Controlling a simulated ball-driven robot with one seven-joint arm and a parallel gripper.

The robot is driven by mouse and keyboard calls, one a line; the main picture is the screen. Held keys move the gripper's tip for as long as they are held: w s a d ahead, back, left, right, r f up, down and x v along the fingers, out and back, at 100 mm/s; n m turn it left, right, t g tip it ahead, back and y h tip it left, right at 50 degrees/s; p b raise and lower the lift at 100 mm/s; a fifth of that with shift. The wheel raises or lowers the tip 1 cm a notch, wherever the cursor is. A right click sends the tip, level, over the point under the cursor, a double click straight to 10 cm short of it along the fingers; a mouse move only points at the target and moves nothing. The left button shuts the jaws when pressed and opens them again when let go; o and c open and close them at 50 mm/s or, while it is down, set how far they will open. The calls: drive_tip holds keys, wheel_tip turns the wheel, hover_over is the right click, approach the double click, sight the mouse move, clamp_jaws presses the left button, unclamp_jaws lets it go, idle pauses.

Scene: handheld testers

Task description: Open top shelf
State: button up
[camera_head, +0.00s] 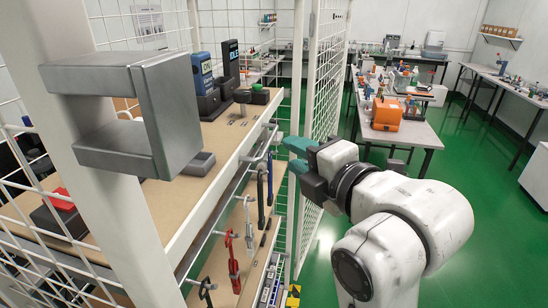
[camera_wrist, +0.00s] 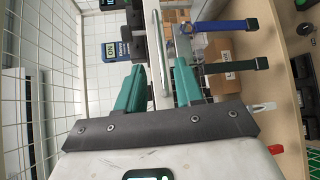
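The top shelf (camera_head: 226,140) is a beige board with a white front edge inside a white mesh cage, at left in the head view. A large grey bracket-shaped handle (camera_head: 172,105) sits on a white post in the foreground. My gripper (camera_head: 296,154) is at centre right in the head view, its teal fingers pointing left towards the shelf. In the wrist view my gripper (camera_wrist: 158,88) has its teal fingers apart. A pale upright bar (camera_wrist: 159,45) shows in the gap between them; I cannot tell whether it touches either finger. No object is visibly held.
A blue tester (camera_head: 202,72) and other handheld units stand on the shelf. Red tools (camera_head: 233,262) and others hang below its front edge. A mesh panel (camera_head: 325,90) stands behind my gripper. Benches (camera_head: 400,130) are farther back. Green floor (camera_head: 470,170) is open at right.

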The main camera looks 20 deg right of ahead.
drive_tip(key=shift+f+b, duration=0.25)
drive_tip(key=shift+b, duration=0.2)
drive_tip(key=r+p+x, duration=0.1)
drive_tip(key=x, duration=0.7)
drive_tip(key=shift+f, duration=0.3)
drive_tip(key=shift+w, duration=0.1)
drive_tip(key=shift+c, duration=0.2)
clamp_jaws()
